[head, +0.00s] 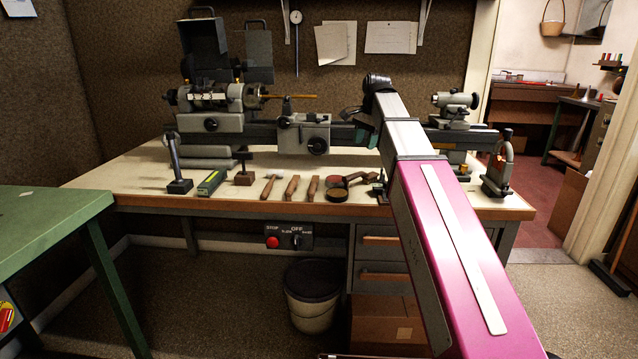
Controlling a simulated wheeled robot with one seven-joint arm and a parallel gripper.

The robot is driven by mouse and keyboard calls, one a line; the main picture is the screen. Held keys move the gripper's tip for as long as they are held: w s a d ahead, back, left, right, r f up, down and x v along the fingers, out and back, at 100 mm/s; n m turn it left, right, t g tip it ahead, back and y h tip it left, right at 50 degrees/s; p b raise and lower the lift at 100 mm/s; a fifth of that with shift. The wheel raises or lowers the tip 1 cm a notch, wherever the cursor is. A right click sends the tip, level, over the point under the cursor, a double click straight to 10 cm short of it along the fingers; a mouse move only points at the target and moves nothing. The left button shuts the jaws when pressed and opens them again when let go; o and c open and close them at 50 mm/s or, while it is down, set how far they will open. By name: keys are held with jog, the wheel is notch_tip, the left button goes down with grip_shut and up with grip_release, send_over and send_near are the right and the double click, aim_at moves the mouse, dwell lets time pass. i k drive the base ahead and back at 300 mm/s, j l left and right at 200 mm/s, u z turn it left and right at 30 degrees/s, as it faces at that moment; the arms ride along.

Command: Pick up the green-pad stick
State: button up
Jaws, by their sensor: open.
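A short bar with a green top and a yellowish side, the best match for the green-pad stick (212,182), lies near the front edge of the bench, left of centre. It lies between a dark upright stand and a small dark block. My arm reaches up from the lower right and bends over the bench. Its far end is mostly hidden behind my own links. Dark parts low beside the arm, seemingly my gripper (378,189), appear well to the right of the bar and apart from it. The jaws are open, with nothing visible in them.
The bench (130,176) carries a lathe (303,135) along its back. A green table (50,215) stands at left.

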aim_at(314, 185)
jog(key=k, duration=1)
